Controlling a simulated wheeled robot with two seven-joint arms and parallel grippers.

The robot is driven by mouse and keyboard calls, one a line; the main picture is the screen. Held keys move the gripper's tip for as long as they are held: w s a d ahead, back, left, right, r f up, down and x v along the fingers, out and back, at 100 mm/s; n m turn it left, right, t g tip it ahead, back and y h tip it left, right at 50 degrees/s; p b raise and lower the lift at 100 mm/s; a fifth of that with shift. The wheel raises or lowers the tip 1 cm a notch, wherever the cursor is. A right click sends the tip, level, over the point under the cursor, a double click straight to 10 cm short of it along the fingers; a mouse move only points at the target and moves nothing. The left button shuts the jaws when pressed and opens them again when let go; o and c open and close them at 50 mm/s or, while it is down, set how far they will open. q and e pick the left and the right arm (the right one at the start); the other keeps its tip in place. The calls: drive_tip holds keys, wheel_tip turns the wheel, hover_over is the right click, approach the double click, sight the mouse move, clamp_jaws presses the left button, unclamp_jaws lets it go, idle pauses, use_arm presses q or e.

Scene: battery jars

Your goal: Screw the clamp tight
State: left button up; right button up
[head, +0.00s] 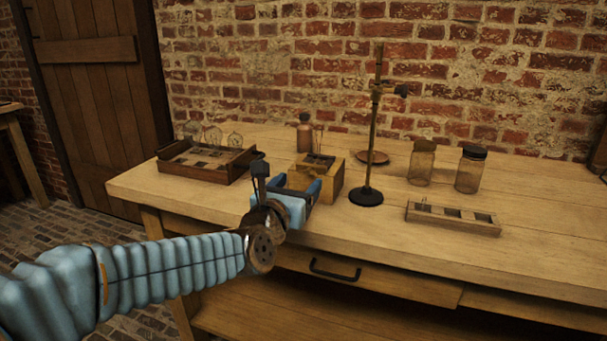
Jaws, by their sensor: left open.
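A dark metal stand has an upright rod (375,130) on a round black base (366,197) on the workbench. A small dark clamp (393,90) sits high on the rod and sticks out to the right; its screw is too small to tell how far it is turned. My left gripper (299,184) is open and empty at the bench's front edge. It is left of the stand and well below the clamp, in front of a small wooden box (332,181) that it partly hides. My right gripper is not in view.
A wooden tray (207,177) with glass bulbs stands at left. A brown bottle (304,135) and a round dish (372,157) are behind. Two jars (421,167) (470,170) and a slotted wooden block (453,226) stand right of the stand. The front right bench top is clear.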

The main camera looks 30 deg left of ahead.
sight(308, 173)
use_arm(q)
drive_tip(key=shift+p+x, duration=0.3)
drive_tip(key=shift+x, duration=1.7)
